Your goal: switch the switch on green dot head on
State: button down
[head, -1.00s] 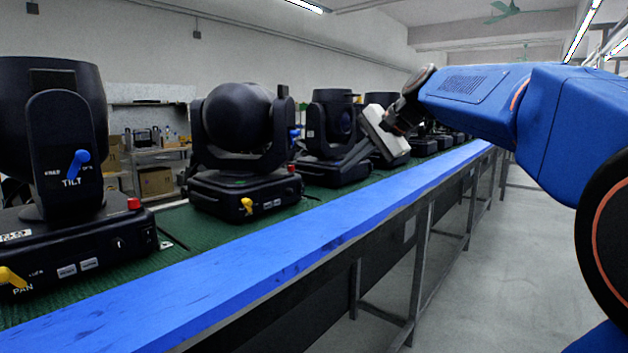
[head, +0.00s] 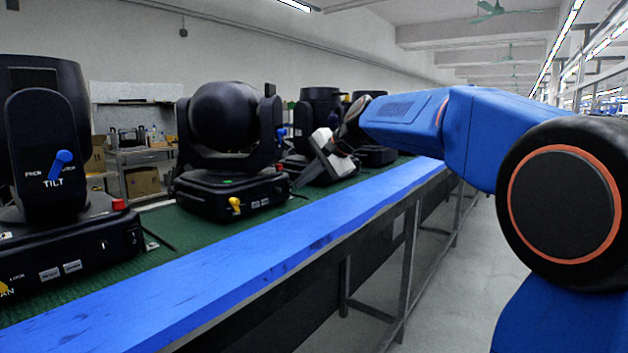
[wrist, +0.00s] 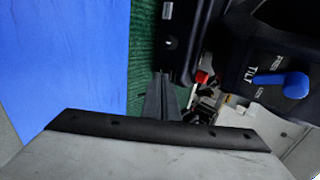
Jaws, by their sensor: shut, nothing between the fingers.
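The green dot head (head: 228,205) is a black moving head on the bench with a green dot (head: 228,181) on its base. In the wrist view, what appears to be the same head has a blue TILT lever (wrist: 285,83) and a red knob (wrist: 202,77). A small switch-like part (wrist: 169,43) shows on its base. My gripper (head: 296,184) is shut and empty, close to the base's right end. Its fingers (wrist: 161,80) point toward the base; contact cannot be told.
A larger black head (head: 60,245) with a blue TILT lever stands at left. More heads (head: 320,105) stand behind my gripper. A blue rail (head: 230,285) edges the green bench top (head: 165,230). The aisle (head: 460,290) at right is clear.

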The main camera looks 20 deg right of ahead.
aim_at(289, 182)
jog(key=shift+w+a+r, duration=0.15)
jog(key=shift+w+a, duration=0.15)
jog(key=shift+w, duration=0.1)
jog(key=shift+w+a+r+g+h, duration=0.15)
jog(key=shift+w+a+g+h, duration=0.15)
jog(key=shift+w+g+h, duration=0.15)
jog(key=shift+r, duration=0.15)
jog(key=shift+r, duration=0.7)
jog(key=shift+s, duration=0.1)
